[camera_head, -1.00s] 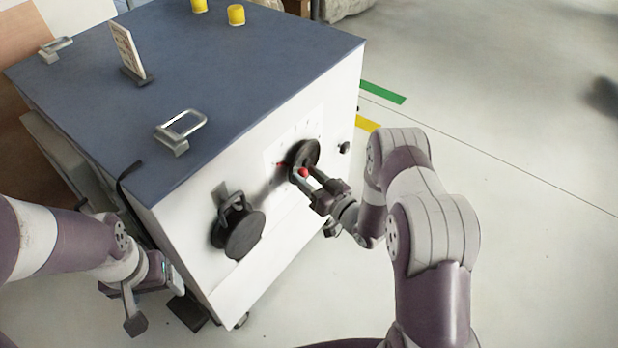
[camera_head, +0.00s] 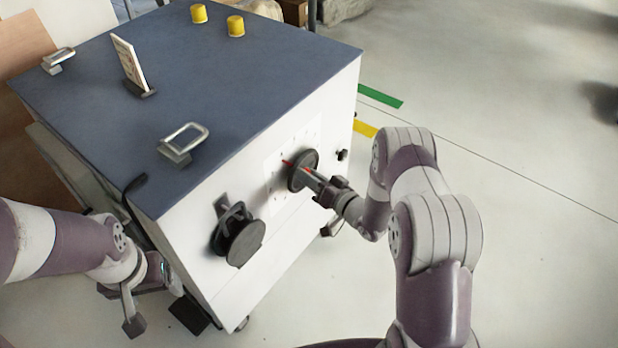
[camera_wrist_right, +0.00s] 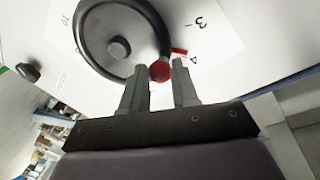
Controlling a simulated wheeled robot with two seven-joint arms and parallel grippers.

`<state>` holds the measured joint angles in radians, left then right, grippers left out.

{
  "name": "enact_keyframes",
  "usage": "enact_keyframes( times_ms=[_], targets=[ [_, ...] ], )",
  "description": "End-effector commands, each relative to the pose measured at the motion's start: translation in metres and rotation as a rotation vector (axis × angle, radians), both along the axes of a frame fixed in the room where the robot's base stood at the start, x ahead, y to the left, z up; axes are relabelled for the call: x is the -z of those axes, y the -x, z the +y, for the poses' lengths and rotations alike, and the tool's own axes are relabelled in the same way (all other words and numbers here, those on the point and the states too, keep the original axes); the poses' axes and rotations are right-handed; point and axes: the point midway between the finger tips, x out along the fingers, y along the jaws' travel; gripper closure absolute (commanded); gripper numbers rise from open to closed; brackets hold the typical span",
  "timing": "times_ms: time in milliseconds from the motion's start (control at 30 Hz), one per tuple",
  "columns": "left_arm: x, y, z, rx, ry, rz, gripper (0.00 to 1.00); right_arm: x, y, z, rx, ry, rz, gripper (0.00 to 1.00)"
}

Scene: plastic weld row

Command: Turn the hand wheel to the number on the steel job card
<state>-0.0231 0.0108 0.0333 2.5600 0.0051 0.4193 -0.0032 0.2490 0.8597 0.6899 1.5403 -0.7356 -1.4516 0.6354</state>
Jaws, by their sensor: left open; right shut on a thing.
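The black hand wheel (camera_head: 301,171) is on the white front of the cabinet. In the right wrist view the wheel (camera_wrist_right: 88,46) has a red knob (camera_wrist_right: 160,71) at its rim. A red mark (camera_wrist_right: 179,51) sits beside the rim, close to the numeral 4 (camera_wrist_right: 193,58); a 3 (camera_wrist_right: 201,23) is further along. My right gripper (camera_head: 311,174) is shut on the knob; its fingers (camera_wrist_right: 160,80) are either side of it. My left gripper (camera_head: 134,300) is open and empty, low beside the cabinet's left side. The job card (camera_head: 129,65) stands on the cabinet top; its number is unreadable.
A second round black fitting (camera_head: 240,240) sticks out left of the wheel. A small black knob (camera_head: 342,155) is to its right. Handles (camera_head: 183,143) and yellow caps (camera_head: 235,27) are on the blue cabinet top (camera_head: 260,85). The floor to the right is clear.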

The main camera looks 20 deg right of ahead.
Motion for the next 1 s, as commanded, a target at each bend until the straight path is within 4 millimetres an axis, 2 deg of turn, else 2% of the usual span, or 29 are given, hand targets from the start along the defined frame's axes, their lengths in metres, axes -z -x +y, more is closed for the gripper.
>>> enact_keyframes(
  times_ms=[100, 500, 1000],
  targets=[
    [-0.011, 0.000, 0.000, 0.000, 0.000, 0.000, 0.25, -0.008, -0.004, -0.006, 0.002, -0.083, 0.064, 1.00],
    [-0.026, 0.000, 0.000, 0.000, 0.000, 0.000, 0.25, -0.015, -0.016, -0.021, 0.003, -0.345, 0.268, 1.00],
    [-0.031, 0.000, 0.000, 0.000, 0.000, 0.000, 0.25, -0.015, -0.024, -0.031, 0.002, -0.491, 0.381, 1.00]
  ],
)
